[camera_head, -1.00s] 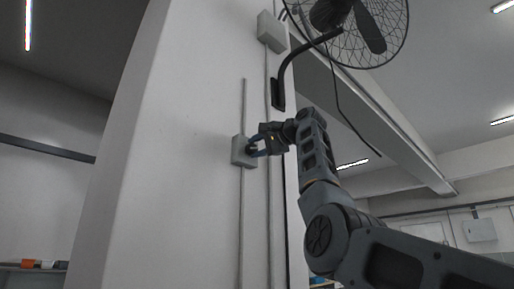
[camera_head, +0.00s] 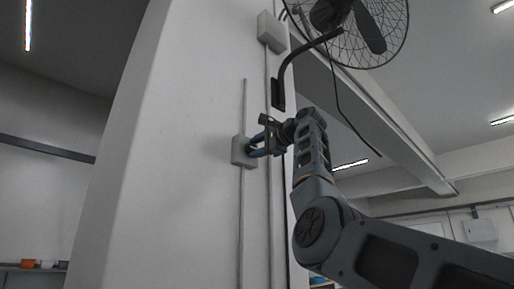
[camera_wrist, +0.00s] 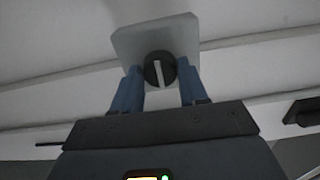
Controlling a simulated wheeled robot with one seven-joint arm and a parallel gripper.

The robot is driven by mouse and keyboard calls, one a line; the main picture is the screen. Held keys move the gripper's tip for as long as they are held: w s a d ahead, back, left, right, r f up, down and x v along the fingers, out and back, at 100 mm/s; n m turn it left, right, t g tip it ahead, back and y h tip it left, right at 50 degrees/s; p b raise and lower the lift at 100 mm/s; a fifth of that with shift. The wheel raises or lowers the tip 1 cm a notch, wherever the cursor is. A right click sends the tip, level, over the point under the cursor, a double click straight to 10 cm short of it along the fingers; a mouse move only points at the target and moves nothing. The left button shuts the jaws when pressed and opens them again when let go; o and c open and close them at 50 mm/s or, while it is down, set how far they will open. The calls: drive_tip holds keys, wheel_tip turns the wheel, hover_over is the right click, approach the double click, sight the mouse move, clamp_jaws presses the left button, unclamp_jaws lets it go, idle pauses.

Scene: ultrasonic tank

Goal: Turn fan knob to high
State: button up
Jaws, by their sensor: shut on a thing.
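The fan knob (camera_wrist: 160,69) is a dark round knob with a pale pointer stripe on a grey control box (camera_wrist: 154,38). In the wrist view the stripe stands nearly upright, leaning slightly. My gripper (camera_wrist: 161,78) has one blue finger on each side of the knob and is shut on it. In the head view the box (camera_head: 238,152) is on the white pillar, and my gripper (camera_head: 256,145) reaches it from the right. The knob is mostly hidden there by the fingers. The fan (camera_head: 358,28) hangs at the top right.
The pillar (camera_head: 165,170) carries thin vertical conduits (camera_head: 241,215) above and below the control box. A second grey box (camera_head: 271,31) and the fan's black bracket (camera_head: 278,95) are higher up. A cable (camera_head: 345,120) hangs from the fan, right of my wrist. Left of the box the pillar is bare.

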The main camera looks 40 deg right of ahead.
drive_tip(key=shift+d, duration=0.1)
drive_tip(key=o, duration=1.1)
drive_tip(key=shift+c, duration=0.2)
drive_tip(key=shift+s, duration=0.15)
drive_tip(key=s+b, duration=0.3)
drive_tip(key=s, duration=0.4)
drive_tip(key=shift+s, duration=0.3)
drive_tip(key=shift+d, duration=0.1)
